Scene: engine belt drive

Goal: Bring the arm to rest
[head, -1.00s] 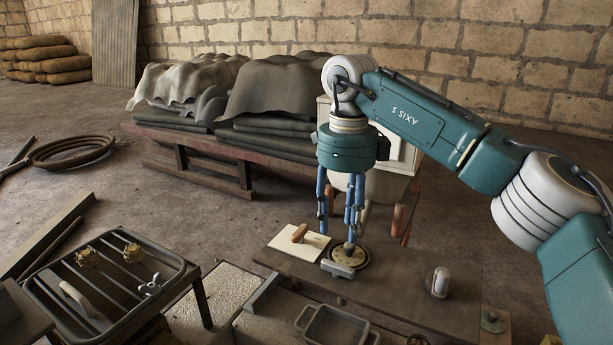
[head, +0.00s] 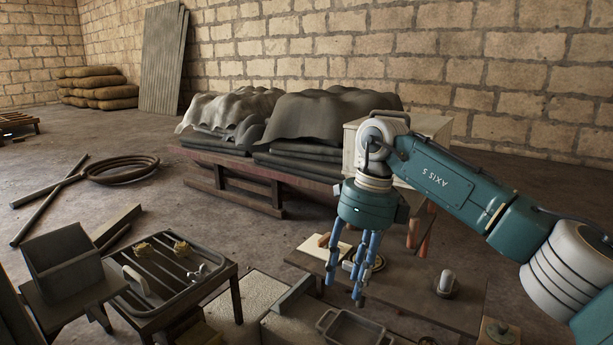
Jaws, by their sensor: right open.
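My right arm, teal with white joints, reaches in from the right in the head view. My right gripper (head: 358,290) points down with its blue fingers apart, open and empty. It hangs above the front part of the low dark work table (head: 415,298). My left gripper does not show.
A grey tray (head: 350,329) lies just below the fingers. A pale capsule-shaped piece (head: 446,281) stands to the right. A slatted rack (head: 165,268) with brass parts is at left. A covered pallet (head: 240,195) and a cream box (head: 430,124) stand behind.

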